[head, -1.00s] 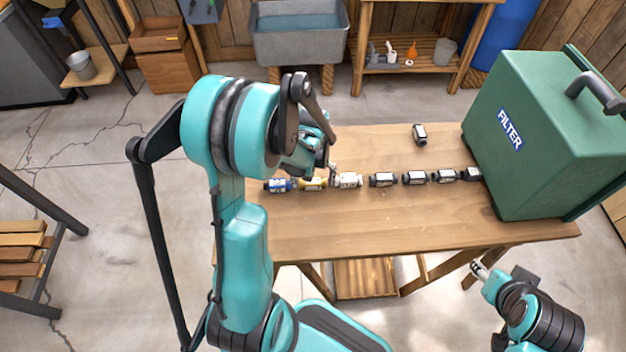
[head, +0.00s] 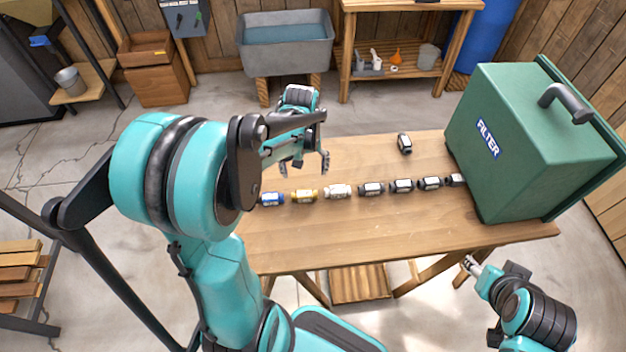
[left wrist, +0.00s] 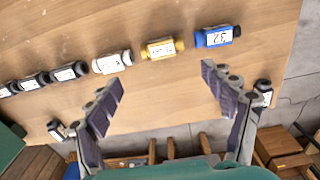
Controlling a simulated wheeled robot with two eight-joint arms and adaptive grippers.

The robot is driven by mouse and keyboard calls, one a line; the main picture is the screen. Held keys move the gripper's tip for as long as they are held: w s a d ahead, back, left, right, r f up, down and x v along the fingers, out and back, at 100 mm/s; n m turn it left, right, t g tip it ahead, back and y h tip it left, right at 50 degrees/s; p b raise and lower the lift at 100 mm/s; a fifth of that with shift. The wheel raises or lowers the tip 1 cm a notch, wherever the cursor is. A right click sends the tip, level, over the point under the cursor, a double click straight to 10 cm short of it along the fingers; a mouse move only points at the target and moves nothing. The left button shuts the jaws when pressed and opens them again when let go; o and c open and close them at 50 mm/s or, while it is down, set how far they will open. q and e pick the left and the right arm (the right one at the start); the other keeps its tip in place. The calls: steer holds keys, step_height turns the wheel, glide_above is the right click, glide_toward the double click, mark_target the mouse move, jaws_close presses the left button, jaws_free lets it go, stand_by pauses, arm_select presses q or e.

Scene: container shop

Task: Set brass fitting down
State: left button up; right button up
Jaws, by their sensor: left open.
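The brass fitting (head: 304,196) is a yellow cylinder with a pale label. It lies on the wooden table between a blue fitting (head: 271,199) and a white fitting (head: 338,191). It also shows in the left wrist view (left wrist: 161,48), clear of the fingers. My left gripper (head: 304,163) is open and empty, over the table behind the row. In the left wrist view its spread fingers (left wrist: 163,80) have bare wood between them. My right gripper (head: 471,266) is low at the table's front right, apart from the fittings; its jaw state is unclear.
Several black fittings (head: 371,189) continue the row rightward to the green FILTER box (head: 505,130). A lone dark fitting (head: 404,143) lies behind the row. The table's front (head: 350,240) is clear.

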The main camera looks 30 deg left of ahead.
arm_select(q)
steer(key=s+d+r+m+t, duration=0.7)
steer(key=s+d+r, duration=0.1)
steer(key=d, duration=0.4)
steer(key=shift+s+d+r, duration=0.35)
steer(key=shift+s+r, duration=0.05)
steer(key=shift+r, duration=0.1)
stand_by(0.7)
